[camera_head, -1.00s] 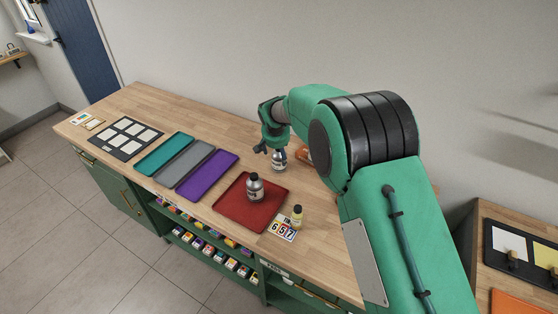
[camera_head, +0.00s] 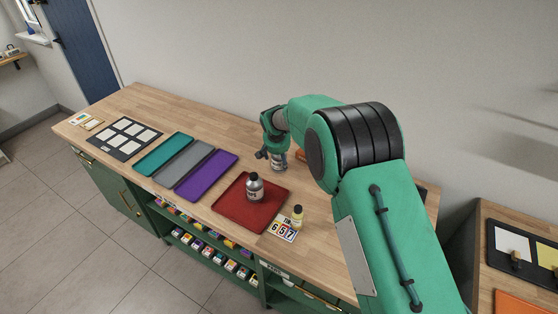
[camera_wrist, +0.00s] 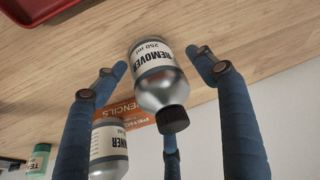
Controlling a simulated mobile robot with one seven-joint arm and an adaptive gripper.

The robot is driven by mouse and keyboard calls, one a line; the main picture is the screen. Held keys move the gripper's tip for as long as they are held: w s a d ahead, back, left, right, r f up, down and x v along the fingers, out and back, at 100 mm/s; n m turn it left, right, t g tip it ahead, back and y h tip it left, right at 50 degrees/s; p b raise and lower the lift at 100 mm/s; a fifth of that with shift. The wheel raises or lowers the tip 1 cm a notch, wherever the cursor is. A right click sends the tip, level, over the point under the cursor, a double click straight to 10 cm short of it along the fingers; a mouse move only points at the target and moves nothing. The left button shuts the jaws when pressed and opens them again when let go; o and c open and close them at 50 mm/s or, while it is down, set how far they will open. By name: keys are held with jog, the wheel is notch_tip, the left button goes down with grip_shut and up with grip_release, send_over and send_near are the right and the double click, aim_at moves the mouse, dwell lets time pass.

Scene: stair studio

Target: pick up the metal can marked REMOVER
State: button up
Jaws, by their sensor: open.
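The metal can marked REMOVER (camera_wrist: 160,80) is silver with a white label and a black cap, and stands on the wooden worktop. In the wrist view it sits between the spread blue fingers of my gripper (camera_wrist: 158,62). The fingers are open, with gaps visible at both sides of the can. In the head view the can (camera_head: 279,162) shows just below and beside my gripper (camera_head: 269,154), partly covered by it.
A red tray (camera_head: 232,207) holds another metal can (camera_head: 254,188).

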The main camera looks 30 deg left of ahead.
jog(key=c, duration=1.4)
jog(key=shift+o, duration=0.2)
jog(key=shift+r, duration=0.15)
jog(key=shift+r+p, duration=0.6)
jog(key=shift+r, duration=1)
jog(key=s+d+r+p, duration=0.1)
jog(key=s+d+p, duration=0.1)
jog(key=s+d, duration=0.8)
jog(key=shift+s+d+r, duration=0.25)
jog(key=shift+s+d, duration=0.05)
jog(key=shift+s, duration=0.7)
